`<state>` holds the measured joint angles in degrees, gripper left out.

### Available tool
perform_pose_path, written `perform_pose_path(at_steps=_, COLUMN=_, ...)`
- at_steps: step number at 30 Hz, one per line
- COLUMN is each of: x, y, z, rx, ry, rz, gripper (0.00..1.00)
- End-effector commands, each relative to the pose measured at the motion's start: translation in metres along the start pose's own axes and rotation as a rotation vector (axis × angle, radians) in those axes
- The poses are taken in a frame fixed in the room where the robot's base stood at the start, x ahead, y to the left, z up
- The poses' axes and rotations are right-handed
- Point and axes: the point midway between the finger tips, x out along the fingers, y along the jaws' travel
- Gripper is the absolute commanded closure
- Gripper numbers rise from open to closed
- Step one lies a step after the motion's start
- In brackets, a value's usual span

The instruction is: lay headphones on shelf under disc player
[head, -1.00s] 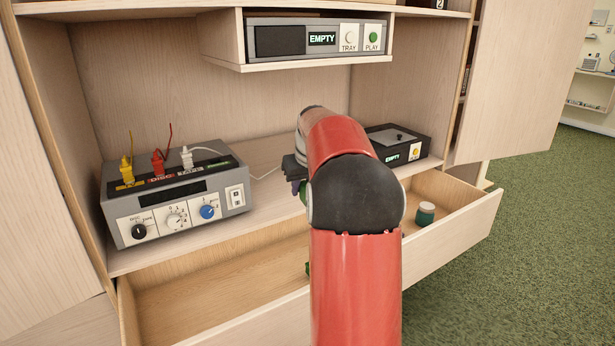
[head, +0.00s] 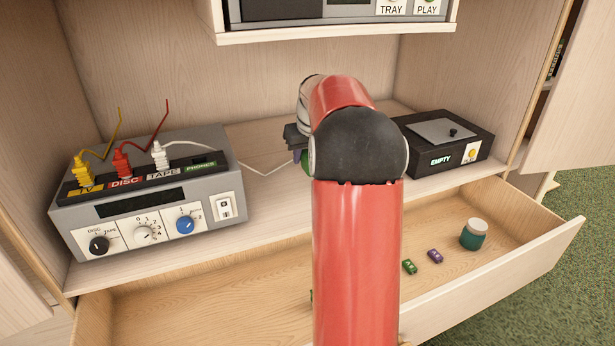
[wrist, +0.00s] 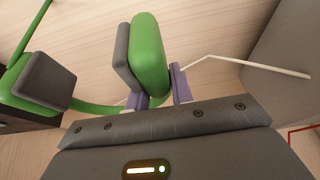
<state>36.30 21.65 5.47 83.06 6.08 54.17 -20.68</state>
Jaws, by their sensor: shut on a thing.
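My gripper (wrist: 160,85) is shut on one ear cup of the headphones (wrist: 152,55), which are green with grey pads. Their other cup is at the left of the wrist view, joined by the green band. In the head view my arm hides most of the headphones; a small green part shows beside my gripper (head: 297,140). The disc player (head: 350,8) sits at the top of the head view, partly cut off. The shelf (head: 265,145) lies below it, behind the open drawer. I cannot tell whether the headphones touch the shelf.
A grey amplifier (head: 150,195) with yellow, red and white plugs stands left on the shelf. A white cord (head: 250,167) runs from it towards my gripper. A black box (head: 440,145) stands right. The open drawer (head: 200,305) holds a jar (head: 473,235) and small green and purple items.

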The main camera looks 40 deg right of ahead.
Motion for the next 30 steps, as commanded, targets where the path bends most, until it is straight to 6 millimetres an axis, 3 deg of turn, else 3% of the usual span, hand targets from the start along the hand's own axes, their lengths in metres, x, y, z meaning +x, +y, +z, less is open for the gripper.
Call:
perform_pose_path(at_steps=3, x=0.02, y=0.0, z=0.008, rx=0.0, ry=0.001, rz=0.001, gripper=1.0)
perform_pose_path(at_steps=10, x=0.037, y=0.0, z=0.015, rx=-0.001, ry=0.0, rz=0.0, gripper=1.0)
perform_pose_path(at_steps=15, x=0.06, y=0.0, z=0.025, rx=-0.001, ry=-0.001, rz=-0.001, gripper=1.0)
perform_pose_path(at_steps=27, x=0.067, y=0.0, z=0.027, rx=-0.001, ry=0.003, rz=0.001, gripper=1.0)
perform_pose_path(at_steps=28, x=0.067, y=0.0, z=0.027, rx=-0.001, ry=0.002, rz=0.0, gripper=0.75)
perform_pose_path(at_steps=30, x=0.066, y=0.0, z=0.027, rx=-0.001, ry=0.002, rz=0.0, gripper=0.66)
